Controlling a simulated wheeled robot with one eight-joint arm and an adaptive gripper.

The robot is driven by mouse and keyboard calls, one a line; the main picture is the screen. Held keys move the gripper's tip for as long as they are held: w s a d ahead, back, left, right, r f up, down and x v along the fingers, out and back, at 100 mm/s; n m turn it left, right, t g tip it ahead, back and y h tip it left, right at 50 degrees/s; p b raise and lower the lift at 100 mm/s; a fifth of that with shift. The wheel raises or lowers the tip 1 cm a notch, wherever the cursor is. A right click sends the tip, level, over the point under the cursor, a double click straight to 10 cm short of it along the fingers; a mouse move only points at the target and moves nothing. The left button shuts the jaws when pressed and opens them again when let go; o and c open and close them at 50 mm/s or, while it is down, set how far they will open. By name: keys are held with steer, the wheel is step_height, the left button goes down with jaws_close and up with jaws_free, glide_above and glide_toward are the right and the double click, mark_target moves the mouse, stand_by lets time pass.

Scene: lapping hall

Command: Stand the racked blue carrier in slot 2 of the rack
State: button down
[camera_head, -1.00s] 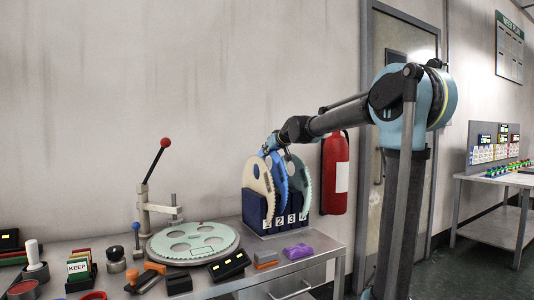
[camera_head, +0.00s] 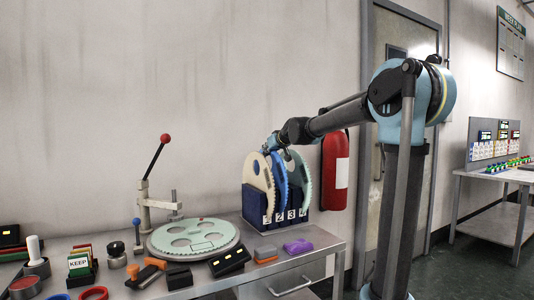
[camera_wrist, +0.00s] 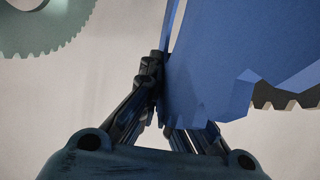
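The blue carrier (camera_head: 281,180) stands nearly upright at the rack (camera_head: 256,213), between a cream carrier (camera_head: 259,180) and a pale green carrier (camera_head: 301,180). Its lower part lines up with the label for slot 2; its bottom edge is hidden, so I cannot tell how deep it sits. My gripper (camera_head: 277,145) is at the top of the blue carrier. In the wrist view the blue carrier (camera_wrist: 225,65) passes between my fingers (camera_wrist: 165,115), which look closed on its edge. The far finger is partly hidden behind it.
A lever press (camera_head: 150,205) and a round toothed plate (camera_head: 193,238) are left of the rack. A purple block (camera_head: 298,246) and an orange-grey block (camera_head: 265,254) lie in front. A fire extinguisher (camera_head: 335,170) hangs close on the right.

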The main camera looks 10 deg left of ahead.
steer(key=shift+f, duration=0.8)
steer(key=c, duration=1.7)
jaws_free()
steer(key=v, duration=1.2)
steer(key=shift+d+f, duration=0.1)
steer(key=s+d+f+m+g+h, duration=0.2)
steer(key=s+d+f, duration=0.6)
steer(key=s+f, duration=0.5)
steer(key=s+d+f+m+g+h, duration=0.2)
steer(key=s+d+f, duration=0.6)
steer(key=s+f, duration=0.5)
steer(key=s+d+f+m+g+h, duration=0.2)
steer(key=s+d+f+g, duration=0.3)
steer(key=s+d+f, duration=0.4)
steer(key=shift+s+f+m+h, duration=0.15)
steer(key=shift+s+f+h, duration=0.2)
steer(key=shift+s+f, duration=1.05)
steer(key=shift+s+f+m+h, duration=0.15)
steer(key=shift+s+f+h, duration=0.2)
steer(key=shift+s+f, duration=1.05)
